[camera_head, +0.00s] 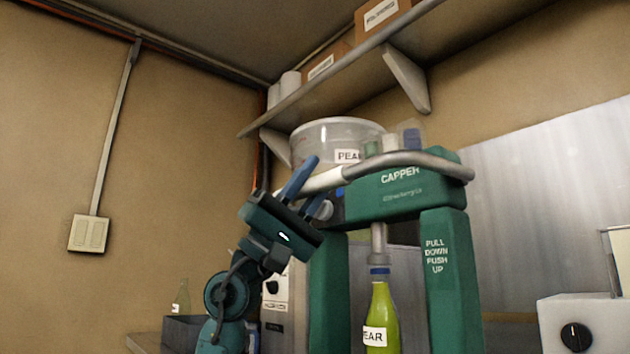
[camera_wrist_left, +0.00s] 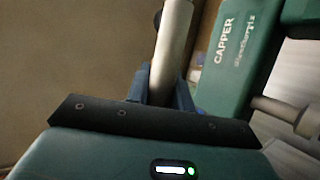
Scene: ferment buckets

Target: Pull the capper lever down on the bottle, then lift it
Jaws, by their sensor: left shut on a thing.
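The green capper (camera_head: 384,195) stands in the middle of the head view, with a crossbeam on two posts and the words "PULL DOWN PUSH UP" on the right post. Its grey lever (camera_head: 412,159) runs across the top, roughly level, with a pale grip at its left end. A yellow-green bottle (camera_head: 381,312) stands upright under the plunger (camera_head: 377,243), its blue top at or just below the plunger; I cannot tell if they touch. My left gripper (camera_head: 308,180) is shut on the lever's pale grip, which shows between the blue fingers in the left wrist view (camera_wrist_left: 172,55). My right gripper is not in view.
A shelf (camera_head: 330,75) with boxes hangs above. A clear bucket (camera_head: 325,140) labelled "PEAR" shows behind the capper. A white box with a black knob (camera_head: 585,325) is at the lower right. Another bottle (camera_head: 181,297) stands at the lower left. The left wall area is open.

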